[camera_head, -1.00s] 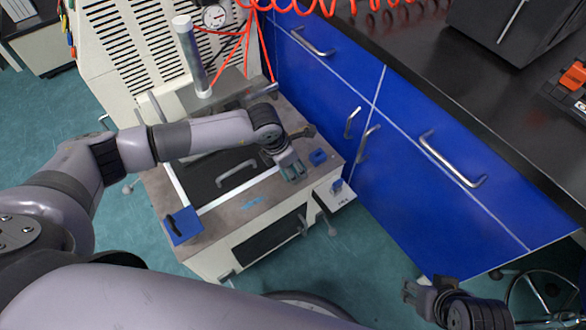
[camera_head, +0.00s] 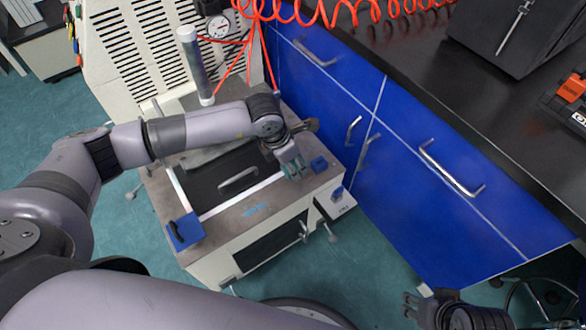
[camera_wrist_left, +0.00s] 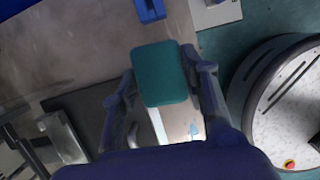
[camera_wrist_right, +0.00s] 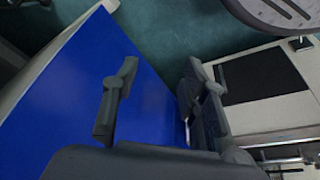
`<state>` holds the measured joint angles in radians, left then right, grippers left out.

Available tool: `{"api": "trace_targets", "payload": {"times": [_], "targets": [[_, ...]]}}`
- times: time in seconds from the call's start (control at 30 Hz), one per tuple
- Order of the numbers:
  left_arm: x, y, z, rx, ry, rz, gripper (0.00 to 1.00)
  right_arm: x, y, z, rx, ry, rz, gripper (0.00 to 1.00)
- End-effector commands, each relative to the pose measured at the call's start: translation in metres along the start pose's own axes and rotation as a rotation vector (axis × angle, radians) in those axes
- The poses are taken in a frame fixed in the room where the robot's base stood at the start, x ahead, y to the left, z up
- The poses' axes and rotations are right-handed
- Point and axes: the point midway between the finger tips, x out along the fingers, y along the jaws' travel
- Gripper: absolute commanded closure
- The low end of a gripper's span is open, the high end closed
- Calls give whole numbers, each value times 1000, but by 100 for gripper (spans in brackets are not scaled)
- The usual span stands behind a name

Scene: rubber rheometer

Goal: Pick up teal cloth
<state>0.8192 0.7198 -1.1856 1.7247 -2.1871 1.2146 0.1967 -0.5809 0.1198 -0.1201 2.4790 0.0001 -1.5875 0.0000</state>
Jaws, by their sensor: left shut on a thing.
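The teal cloth (camera_wrist_left: 162,74) is a small, flat, rounded block between the fingers of my left gripper (camera_wrist_left: 165,88) in the left wrist view. The left gripper is shut on it. In the head view the left gripper (camera_head: 292,168) is over the right part of the machine's top, and the teal cloth (camera_head: 294,171) shows as a small patch at its fingertips. Whether the cloth touches the surface cannot be told. My right gripper (camera_head: 412,305) is at the lower right in the head view. In the right wrist view the right gripper (camera_wrist_right: 158,100) has its fingers apart with nothing between them.
The machine top (camera_head: 235,222) carries a dark panel with a metal handle (camera_head: 238,179), a blue block (camera_head: 186,230) at front left and a small blue block (camera_head: 319,163) at right. Blue cabinets (camera_head: 420,205) stand close on the right. A clear tube (camera_head: 197,68) stands behind my left arm.

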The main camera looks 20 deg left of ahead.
Motion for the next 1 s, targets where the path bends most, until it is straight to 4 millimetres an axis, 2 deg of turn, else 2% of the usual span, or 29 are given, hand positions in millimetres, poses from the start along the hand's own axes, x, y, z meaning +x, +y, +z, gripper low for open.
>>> {"api": "trace_targets", "payload": {"times": [0.03,0.2,0.23,0.3,0.5,0.7,0.97,1.0], "targets": [[-20,1,7,1,-5,2,78,-6,0,-2,0,2,0,60],[-69,1,22,3,-6,3,78,-15,0,-7,0,10,0,60],[-76,1,25,2,-5,2,78,-11,0,-8,0,11,0,60],[-93,1,29,2,-4,3,78,11,0,-6,0,-5,-2,60],[-128,0,40,2,-3,1,78,33,-1,-5,-2,-14,-4,60],[-141,0,44,0,-1,0,78,42,-2,-3,-3,-18,-5,60],[-142,0,44,1,-1,0,78,43,-2,-3,-3,-17,-4,60],[-142,0,44,1,-1,0,60,43,-2,-3,-3,-17,-4,60]]}}
